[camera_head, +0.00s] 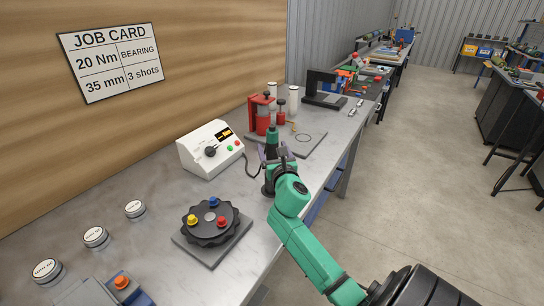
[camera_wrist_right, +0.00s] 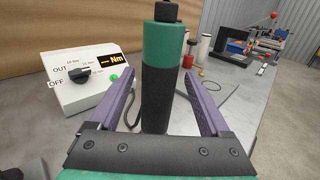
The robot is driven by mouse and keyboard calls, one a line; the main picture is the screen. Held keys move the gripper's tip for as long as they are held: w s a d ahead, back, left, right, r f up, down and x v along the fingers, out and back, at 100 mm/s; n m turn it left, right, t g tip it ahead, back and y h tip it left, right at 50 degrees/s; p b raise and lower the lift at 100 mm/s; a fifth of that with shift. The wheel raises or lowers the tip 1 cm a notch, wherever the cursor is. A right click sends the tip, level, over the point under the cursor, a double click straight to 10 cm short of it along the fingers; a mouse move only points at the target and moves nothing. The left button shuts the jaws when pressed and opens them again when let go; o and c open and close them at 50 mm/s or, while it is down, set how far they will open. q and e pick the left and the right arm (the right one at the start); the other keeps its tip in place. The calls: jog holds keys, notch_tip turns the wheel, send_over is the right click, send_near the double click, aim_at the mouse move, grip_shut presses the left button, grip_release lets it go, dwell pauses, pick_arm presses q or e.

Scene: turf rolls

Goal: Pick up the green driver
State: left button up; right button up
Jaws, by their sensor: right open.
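The green driver (camera_wrist_right: 164,70) is an upright cylinder with a green upper body, a black cap and a black lower part. It also shows in the head view (camera_head: 272,138), beside the white control box. My right gripper (camera_wrist_right: 160,82) is open, with one purple finger on each side of the driver and visible room at least on the left. In the head view the right gripper (camera_head: 272,153) hides the driver's lower part. I cannot tell whether a finger touches it. My left gripper is not in view.
The white control box (camera_head: 210,149), with a knob and display, stands left of the driver. A dark cable runs near the driver. A red press (camera_head: 262,114) stands behind on a grey plate. A black knobbed turntable (camera_head: 210,224) is nearer on the bench.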

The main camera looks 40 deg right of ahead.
jog(key=w, duration=0.1)
jog(key=w+d, duration=0.1)
jog(key=shift+w+d+r, duration=0.1)
jog(key=shift+w+r, duration=0.2)
jog(key=shift+r, duration=0.05)
jog(key=shift+w, duration=0.25)
jog(key=shift+d+f, duration=0.1)
jog(key=shift+f, duration=0.05)
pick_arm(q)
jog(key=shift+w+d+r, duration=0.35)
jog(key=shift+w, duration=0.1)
pick_arm(e)
grip_shut()
